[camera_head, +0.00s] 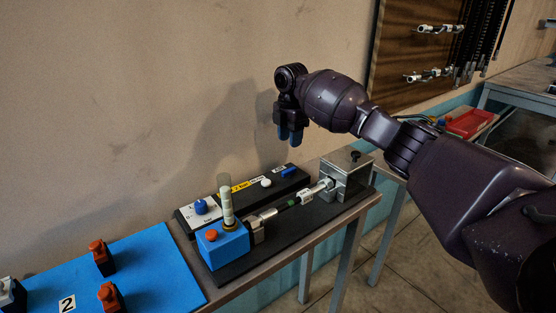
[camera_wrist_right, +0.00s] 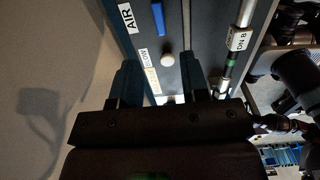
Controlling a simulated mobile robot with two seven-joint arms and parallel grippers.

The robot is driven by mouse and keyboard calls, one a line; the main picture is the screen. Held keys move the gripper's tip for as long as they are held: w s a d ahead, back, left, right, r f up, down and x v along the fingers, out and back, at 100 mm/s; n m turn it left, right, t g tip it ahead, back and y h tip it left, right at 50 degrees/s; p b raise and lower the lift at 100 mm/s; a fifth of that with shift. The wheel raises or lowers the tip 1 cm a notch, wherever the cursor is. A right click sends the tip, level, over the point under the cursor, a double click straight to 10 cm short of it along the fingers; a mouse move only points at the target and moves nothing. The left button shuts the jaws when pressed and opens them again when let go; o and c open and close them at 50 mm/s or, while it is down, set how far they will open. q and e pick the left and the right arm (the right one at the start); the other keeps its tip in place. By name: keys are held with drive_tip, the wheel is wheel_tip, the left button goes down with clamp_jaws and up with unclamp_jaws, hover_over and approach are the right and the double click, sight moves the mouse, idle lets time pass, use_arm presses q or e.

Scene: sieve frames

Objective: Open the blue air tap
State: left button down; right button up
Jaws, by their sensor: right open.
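The blue air tap (camera_head: 289,172) is a small blue lever at the far right end of a black panel, beside a white AIR label (camera_head: 278,169). In the right wrist view the blue lever (camera_wrist_right: 158,18) shows near the top edge, next to the AIR label (camera_wrist_right: 128,17). My right gripper (camera_head: 290,138) is open and empty, pointing down above the panel, apart from the tap. In the right wrist view its two fingers (camera_wrist_right: 160,80) stand apart, with a white knob (camera_wrist_right: 167,59) seen between them. My left gripper is not in view.
The panel also carries a blue round knob (camera_head: 200,206) and a white knob (camera_head: 266,182). In front stand a blue block (camera_head: 222,247) with a clear tube, a horizontal pipe (camera_head: 290,204) and a metal box (camera_head: 345,178). A blue mat (camera_head: 150,265) with orange-topped pieces lies left.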

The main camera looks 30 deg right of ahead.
sight(289, 169)
wheel_tip(289, 169, down, 4)
drive_tip(key=shift+r+b, duration=0.1)
drive_tip(key=shift+b, duration=0.2)
wheel_tip(289, 169, down, 5)
drive_tip(key=shift+f+b, duration=0.15)
drive_tip(key=shift+b, duration=0.2)
drive_tip(key=shift+f, duration=0.75)
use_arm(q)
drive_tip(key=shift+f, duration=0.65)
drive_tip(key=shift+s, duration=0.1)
use_arm(e)
drive_tip(key=shift+c, duration=0.6)
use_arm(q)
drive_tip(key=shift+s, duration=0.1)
use_arm(e)
clamp_jaws()
